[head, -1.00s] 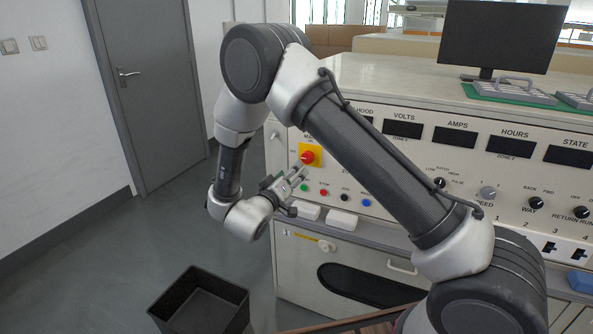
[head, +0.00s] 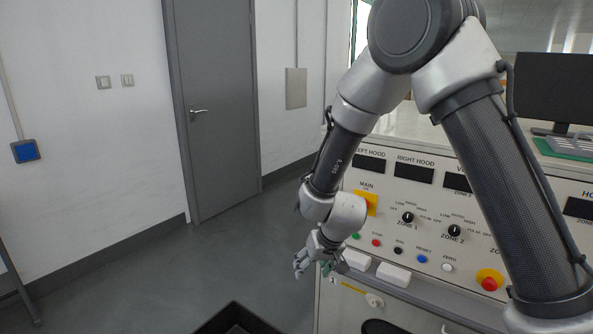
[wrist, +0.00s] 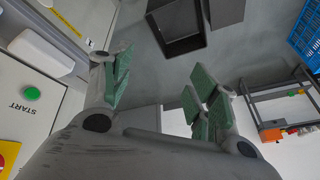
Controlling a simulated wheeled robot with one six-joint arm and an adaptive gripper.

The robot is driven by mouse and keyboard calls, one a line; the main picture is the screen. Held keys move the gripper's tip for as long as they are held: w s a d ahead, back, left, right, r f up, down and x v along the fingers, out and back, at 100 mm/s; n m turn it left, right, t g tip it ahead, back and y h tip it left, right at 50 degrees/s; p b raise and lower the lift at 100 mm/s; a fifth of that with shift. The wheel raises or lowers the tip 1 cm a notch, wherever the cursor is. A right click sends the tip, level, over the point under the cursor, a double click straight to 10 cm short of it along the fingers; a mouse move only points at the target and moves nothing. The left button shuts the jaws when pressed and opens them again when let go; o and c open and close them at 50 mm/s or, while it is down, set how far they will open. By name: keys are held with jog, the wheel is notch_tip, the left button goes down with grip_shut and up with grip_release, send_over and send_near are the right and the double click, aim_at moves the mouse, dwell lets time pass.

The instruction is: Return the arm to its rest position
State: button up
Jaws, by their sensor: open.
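My gripper (head: 316,268) is at the end of my bent arm, just left of the control panel's lower front corner in the head view. In the wrist view my gripper (wrist: 162,88) has its green-padded fingers spread wide with nothing between them. My arm runs from the lower right up to the elbow at the top and down to the gripper. It hides part of the panel.
The control panel (head: 385,220) with knobs and buttons stands at right. A dark bin (head: 232,325) is on the floor below; it also shows in the wrist view (wrist: 180,48). A blue crate (wrist: 308,30) and a rack (wrist: 280,92) are at right there. Open floor lies left.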

jog(key=s+d+r+m+h, duration=0.1)
jog(key=s+d+r, duration=1.1)
jog(key=d, duration=0.4)
jog(key=s+d+r+m+h, duration=0.1)
jog(key=s+d+r+h, duration=0.1)
jog(key=s+d+r, duration=1)
jog(key=d+r, duration=0.3)
jog(key=shift+s+d+r+m, duration=0.2)
jog(key=shift+d+r+m, duration=0.05)
jog(key=shift+d+m, duration=0.15)
